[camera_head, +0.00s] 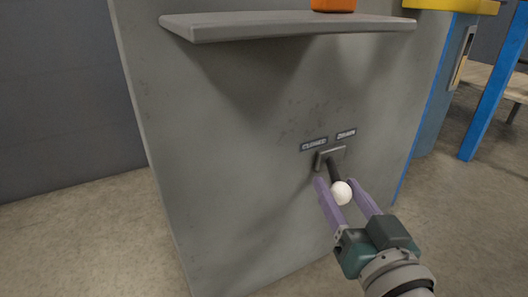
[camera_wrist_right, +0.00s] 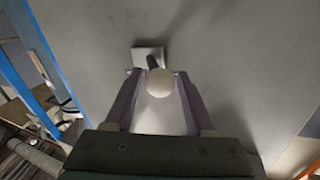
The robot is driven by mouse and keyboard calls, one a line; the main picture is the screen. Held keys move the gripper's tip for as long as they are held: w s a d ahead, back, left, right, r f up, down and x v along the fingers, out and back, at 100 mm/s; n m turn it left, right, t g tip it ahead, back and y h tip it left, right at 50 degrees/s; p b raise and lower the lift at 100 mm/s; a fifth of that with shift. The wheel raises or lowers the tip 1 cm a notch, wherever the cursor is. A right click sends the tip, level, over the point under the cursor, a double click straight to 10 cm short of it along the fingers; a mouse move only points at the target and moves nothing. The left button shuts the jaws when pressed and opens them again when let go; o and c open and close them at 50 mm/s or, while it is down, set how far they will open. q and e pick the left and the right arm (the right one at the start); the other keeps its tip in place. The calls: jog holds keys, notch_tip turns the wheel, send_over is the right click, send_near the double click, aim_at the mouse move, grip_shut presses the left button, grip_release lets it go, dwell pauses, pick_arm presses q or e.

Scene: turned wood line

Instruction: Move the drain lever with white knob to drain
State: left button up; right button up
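The drain lever (camera_head: 334,172) is a short dark rod on a small grey plate (camera_head: 330,157) fixed to the grey panel. Its white knob (camera_head: 341,193) is at the outer end, and the rod points down and slightly right in the head view. A "CLOSED" label (camera_head: 314,144) is above left of the plate and a "DRAIN" label (camera_head: 346,133) above right. My right gripper (camera_head: 336,183) is open, its purple fingers on either side of the knob. In the right wrist view the knob (camera_wrist_right: 160,83) sits between the fingers with gaps at both sides. My left gripper is not in view.
A grey shelf (camera_head: 290,25) juts from the panel above the lever, with an orange object (camera_head: 334,5) on it. A blue post (camera_head: 492,85) stands at the right. Bare floor (camera_head: 80,230) lies left of the panel.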

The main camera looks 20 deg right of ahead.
grip_shut()
dwell(1.1)
